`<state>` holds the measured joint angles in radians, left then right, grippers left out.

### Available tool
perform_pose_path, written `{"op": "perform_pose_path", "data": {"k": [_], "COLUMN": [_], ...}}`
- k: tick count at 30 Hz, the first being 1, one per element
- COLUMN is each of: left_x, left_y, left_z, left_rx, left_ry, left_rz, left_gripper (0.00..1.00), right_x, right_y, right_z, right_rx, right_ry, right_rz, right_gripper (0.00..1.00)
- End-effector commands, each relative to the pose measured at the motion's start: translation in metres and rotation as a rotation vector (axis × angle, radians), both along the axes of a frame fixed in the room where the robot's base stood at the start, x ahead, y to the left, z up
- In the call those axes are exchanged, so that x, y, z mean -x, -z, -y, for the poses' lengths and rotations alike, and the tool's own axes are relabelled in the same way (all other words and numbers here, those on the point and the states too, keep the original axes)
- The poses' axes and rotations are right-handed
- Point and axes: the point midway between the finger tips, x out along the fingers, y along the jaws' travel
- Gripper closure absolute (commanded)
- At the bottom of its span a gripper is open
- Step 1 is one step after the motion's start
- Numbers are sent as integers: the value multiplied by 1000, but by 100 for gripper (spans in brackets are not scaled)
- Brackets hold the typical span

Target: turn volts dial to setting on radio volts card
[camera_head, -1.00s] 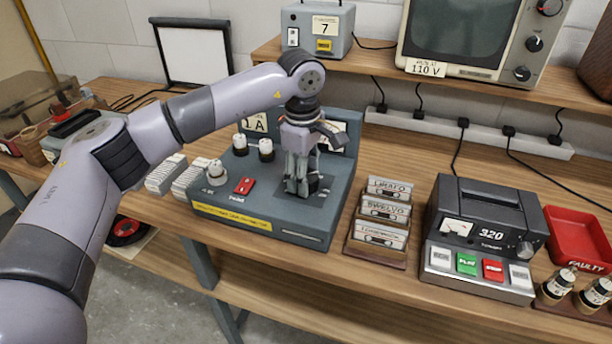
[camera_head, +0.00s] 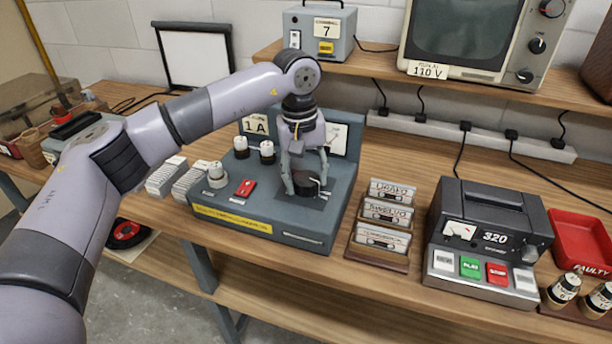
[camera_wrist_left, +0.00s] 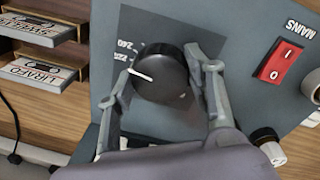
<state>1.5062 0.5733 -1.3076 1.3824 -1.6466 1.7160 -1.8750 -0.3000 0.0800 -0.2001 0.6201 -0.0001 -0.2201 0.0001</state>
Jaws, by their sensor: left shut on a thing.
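The volts dial (camera_head: 306,184) is a round black knob with a white pointer line, on the sloping top of a grey-blue test unit (camera_head: 280,236). My left gripper (camera_head: 306,190) reaches down to it and is shut on it. In the left wrist view the dial (camera_wrist_left: 163,78) sits between the two fingers of the gripper (camera_wrist_left: 165,85), its white line pointing to the upper left. Numbers on the dark scale plate (camera_wrist_left: 150,22) beside it are partly hidden; one reads about 240. A card reading 110 V (camera_head: 430,70) is on the television. My right gripper is not in view.
The unit also carries a red mains switch (camera_head: 245,188) and several white-topped knobs. Cassettes in a wooden rack (camera_head: 378,258) stand to its right, then a black recorder (camera_head: 480,235) and a red tray (camera_head: 582,240). A shelf is behind.

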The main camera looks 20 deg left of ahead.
Motion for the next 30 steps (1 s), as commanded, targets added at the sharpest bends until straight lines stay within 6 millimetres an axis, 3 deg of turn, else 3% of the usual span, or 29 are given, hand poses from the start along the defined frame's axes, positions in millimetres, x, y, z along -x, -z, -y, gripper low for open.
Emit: {"op": "perform_pose_path", "data": {"k": [12, 27, 28, 30], "left_x": [-1, -1, -1, -1], "left_y": [-1, -1, -1, -1], "left_z": [-1, -1, -1, -1], "left_rx": [1, 1, 1, 1], "left_ry": [162, 177, 177, 177], "left_rz": [3, 3, 3, 3], "left_gripper": [80, 80, 51, 46], "right_x": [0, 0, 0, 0], "right_y": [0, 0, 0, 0], "right_z": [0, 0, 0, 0], "right_rx": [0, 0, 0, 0], "right_ry": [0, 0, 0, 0], "right_rz": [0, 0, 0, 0], "right_gripper": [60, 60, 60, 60]}}
